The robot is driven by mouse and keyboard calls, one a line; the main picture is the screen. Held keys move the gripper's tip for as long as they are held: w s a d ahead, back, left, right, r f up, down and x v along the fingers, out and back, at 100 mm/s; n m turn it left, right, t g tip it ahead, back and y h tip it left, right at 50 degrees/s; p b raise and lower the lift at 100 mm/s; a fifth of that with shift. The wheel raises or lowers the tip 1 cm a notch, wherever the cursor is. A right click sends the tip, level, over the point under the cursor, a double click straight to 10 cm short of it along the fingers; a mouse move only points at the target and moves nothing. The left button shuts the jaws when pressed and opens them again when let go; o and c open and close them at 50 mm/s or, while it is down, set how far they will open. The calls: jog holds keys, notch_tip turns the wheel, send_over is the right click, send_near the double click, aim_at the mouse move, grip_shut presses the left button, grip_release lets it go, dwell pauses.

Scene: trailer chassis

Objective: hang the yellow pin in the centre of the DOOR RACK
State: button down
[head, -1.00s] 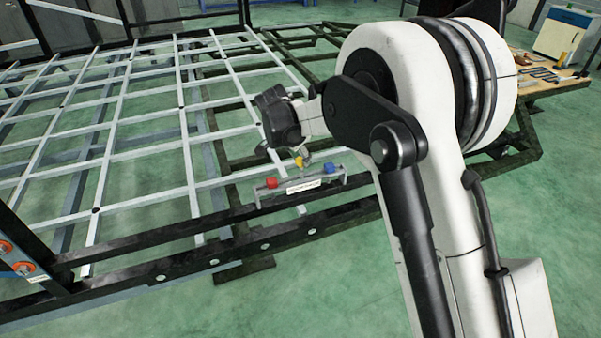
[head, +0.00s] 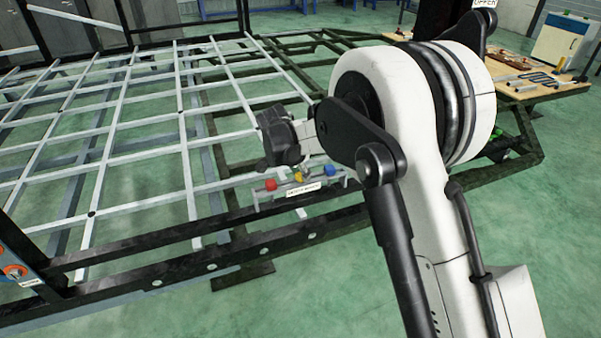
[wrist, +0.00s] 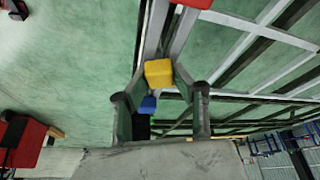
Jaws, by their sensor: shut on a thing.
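The yellow pin (head: 298,177) is at the middle of the grey door rack (head: 258,197), between a red pin (head: 270,184) on the left and a blue pin (head: 329,170) on the right. A white label (head: 303,188) is on the rack's front. In the wrist view my gripper (wrist: 160,79) is shut on the yellow pin (wrist: 158,70), with a fingertip at each side. The blue pin (wrist: 148,104) shows behind the fingers, and a red one (wrist: 195,3) is at the top edge. Whether the yellow pin touches the rack cannot be told.
The rack is at a black side rail (head: 180,238) of the trailer frame, beside a pale metal grid (head: 110,150). A wooden bench (head: 545,90) with tools is at the far right. The green floor in front is clear.

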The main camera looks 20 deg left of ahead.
jog(key=shift+f, duration=0.1)
jog(key=c, duration=1.4)
grip_release()
jog(key=shift+r, duration=0.35)
jog(key=p+v, duration=0.3)
jog(key=v, duration=0.9)
jog(key=shift+s+a+r, duration=0.1)
jog(key=shift+r, duration=0.15)
